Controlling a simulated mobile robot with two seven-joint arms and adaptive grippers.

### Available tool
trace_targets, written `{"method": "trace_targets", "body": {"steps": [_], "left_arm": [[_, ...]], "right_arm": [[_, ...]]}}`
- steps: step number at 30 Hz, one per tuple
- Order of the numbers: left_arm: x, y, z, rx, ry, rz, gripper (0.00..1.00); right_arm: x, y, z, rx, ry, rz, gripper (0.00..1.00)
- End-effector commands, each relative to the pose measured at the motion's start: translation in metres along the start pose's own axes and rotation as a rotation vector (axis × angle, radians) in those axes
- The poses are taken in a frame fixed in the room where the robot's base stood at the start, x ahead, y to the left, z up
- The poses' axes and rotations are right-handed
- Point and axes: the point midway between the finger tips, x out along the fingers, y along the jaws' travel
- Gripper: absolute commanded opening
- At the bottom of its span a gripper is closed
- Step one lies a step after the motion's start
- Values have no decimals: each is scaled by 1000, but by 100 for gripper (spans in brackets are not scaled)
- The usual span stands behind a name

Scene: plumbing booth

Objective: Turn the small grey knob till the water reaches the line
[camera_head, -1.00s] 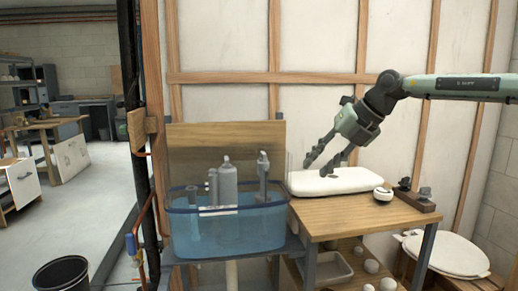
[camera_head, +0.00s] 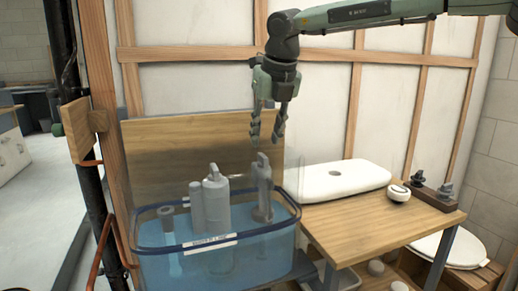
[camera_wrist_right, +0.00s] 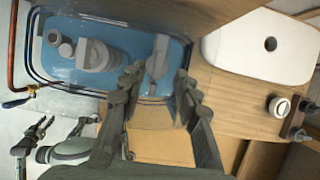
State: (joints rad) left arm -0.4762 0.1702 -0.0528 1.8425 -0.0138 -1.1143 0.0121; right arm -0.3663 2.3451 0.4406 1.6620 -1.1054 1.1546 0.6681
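The clear tank (camera_head: 165,262) holds blue water and bears a white label strip (camera_head: 209,243) on its front. A tall grey fitting (camera_head: 262,195) stands at the tank's right end, with a small grey top (camera_head: 263,160). A wider grey cylinder (camera_head: 216,205) stands left of it. My right gripper (camera_head: 268,142) is open, pointing down just above the tall fitting. In the right wrist view the fitting (camera_wrist_right: 158,58) lies between the open fingertips (camera_wrist_right: 157,80), with no clear contact. My left gripper (camera_wrist_right: 45,128) shows at the lower left of that view, its fingers apart and empty.
A white tank lid (camera_head: 343,181) lies on the wooden bench (camera_head: 370,225) right of the tank. A round white item (camera_head: 397,193) and dark fittings (camera_head: 432,190) stand farther right. A wooden board (camera_head: 190,150) and wall are behind the tank. Copper pipe (camera_head: 101,245) runs at left.

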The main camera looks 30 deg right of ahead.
Motion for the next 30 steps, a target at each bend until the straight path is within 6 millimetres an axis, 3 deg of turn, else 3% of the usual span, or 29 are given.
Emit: {"method": "trace_targets", "body": {"steps": [4,9,20,28,30], "left_arm": [[6,2,12,0,-22,4,32],[12,3,13,-1,-17,7,32],[12,2,-1,-3,3,6,32],[13,3,4,-2,-3,7,32],[13,3,4,-2,-4,8,32]], "right_arm": [[26,0,-1,0,5,0,32],[45,0,0,1,2,0,32],[52,0,0,0,-1,1,32],[52,0,0,0,0,1,0],[52,0,0,0,0,1,0]]}}
